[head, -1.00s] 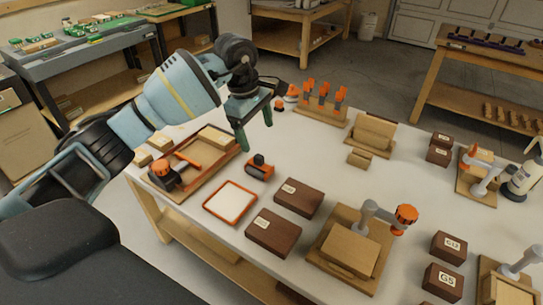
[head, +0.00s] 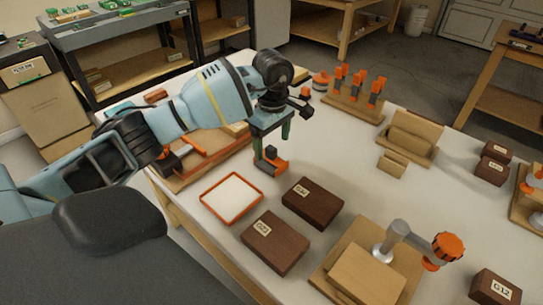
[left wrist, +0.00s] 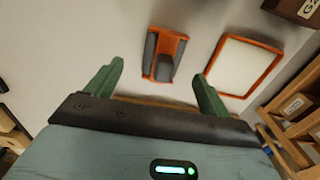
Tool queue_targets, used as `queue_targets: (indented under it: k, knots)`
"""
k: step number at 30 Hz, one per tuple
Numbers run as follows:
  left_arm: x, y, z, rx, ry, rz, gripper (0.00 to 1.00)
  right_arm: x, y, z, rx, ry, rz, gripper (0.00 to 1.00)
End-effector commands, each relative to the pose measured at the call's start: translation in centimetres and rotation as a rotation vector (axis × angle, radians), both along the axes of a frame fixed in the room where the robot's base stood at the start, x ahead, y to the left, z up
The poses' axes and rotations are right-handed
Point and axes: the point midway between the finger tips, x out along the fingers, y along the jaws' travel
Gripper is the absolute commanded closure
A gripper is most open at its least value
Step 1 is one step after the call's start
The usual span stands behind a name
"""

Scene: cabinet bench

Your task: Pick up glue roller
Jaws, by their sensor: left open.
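The glue roller (head: 272,163), orange with a dark grey roller and handle, lies on the white bench top. In the left wrist view the glue roller (left wrist: 164,56) lies ahead of and between the two green fingers. My left gripper (head: 270,150) is open and empty, pointing down over the roller. It also shows in the left wrist view (left wrist: 157,82), with its fingers spread apart and not touching the roller. In the head view the fingers partly hide the roller. My right gripper is not in view.
An orange-rimmed white tray (head: 231,199) sits close by the roller. Dark labelled blocks (head: 312,201) (head: 275,243) lie to the right. A wooden fixture with an orange-knobbed clamp (head: 372,262) stands nearer. A wooden tray (head: 190,173) lies under my left arm.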

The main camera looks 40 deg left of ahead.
Motion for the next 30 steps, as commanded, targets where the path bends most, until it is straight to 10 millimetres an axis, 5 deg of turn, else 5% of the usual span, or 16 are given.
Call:
queue_targets:
  k: [13, 23, 30]
  knots:
    - [-0.5, 0.1, -4.5, -0.001, 0.000, 0.000, 0.19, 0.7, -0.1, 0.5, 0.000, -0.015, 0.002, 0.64]
    - [-0.5, 0.1, -5.1, 0.000, -0.001, 0.000, 0.19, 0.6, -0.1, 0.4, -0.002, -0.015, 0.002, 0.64]
    - [-0.5, 0.1, -5.1, 0.000, -0.001, 0.000, 0.50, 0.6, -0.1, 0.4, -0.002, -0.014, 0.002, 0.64]
